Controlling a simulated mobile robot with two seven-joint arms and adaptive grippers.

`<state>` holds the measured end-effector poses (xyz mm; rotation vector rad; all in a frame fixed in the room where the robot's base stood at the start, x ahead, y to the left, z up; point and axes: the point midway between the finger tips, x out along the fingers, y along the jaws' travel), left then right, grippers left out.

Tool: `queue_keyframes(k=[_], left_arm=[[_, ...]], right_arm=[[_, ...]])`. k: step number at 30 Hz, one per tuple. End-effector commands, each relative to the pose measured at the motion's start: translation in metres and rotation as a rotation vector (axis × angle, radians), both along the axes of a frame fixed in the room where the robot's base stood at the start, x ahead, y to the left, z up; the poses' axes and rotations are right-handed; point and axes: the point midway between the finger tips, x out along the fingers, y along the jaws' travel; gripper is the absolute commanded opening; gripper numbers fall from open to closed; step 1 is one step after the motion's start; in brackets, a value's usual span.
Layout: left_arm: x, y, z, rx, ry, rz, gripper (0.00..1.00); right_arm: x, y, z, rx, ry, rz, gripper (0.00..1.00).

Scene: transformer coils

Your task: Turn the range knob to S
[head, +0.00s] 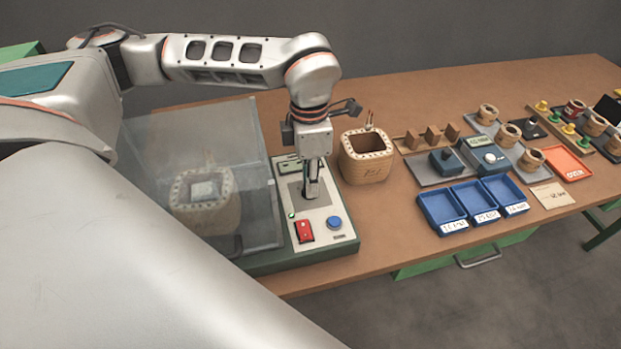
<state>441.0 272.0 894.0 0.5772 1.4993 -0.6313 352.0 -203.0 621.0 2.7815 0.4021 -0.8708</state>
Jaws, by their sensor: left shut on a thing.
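My left gripper (311,193) points straight down over the test station's control panel (341,209). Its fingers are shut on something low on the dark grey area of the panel. That thing is hidden by the fingers; from its place on the panel it appears to be the range knob. I cannot read its pointer or the letters around it. My right gripper is not in view.
A red switch (304,230) and a blue button (334,223) sit on the panel just in front of the fingers. A clear cover (150,150) stands left over a coil (205,208). Another wooden coil (366,157) stands close right. Blue trays (442,223) lie farther right.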

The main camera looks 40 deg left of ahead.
Motion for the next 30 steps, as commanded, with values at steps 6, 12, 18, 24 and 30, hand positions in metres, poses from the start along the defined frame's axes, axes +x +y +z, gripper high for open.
queue_keyframes(k=[6,12,18,24,30], left_arm=[[-0.0004,0.0011,0.0007,0.0,0.002,0.209,0.0],[-0.0006,0.0016,0.0005,0.0,0.002,0.399,0.0],[-0.0006,0.002,0.0006,0.001,0.001,0.589,0.0],[-0.0009,0.0021,0.0007,0.002,0.002,0.778,0.0],[-0.0013,0.0023,0.0006,0.002,0.001,0.962,0.0]], right_arm=[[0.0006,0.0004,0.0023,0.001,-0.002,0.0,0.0],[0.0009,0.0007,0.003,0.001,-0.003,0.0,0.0],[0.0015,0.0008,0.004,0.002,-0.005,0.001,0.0],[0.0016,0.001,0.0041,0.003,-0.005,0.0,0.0],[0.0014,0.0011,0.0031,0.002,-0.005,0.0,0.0]])
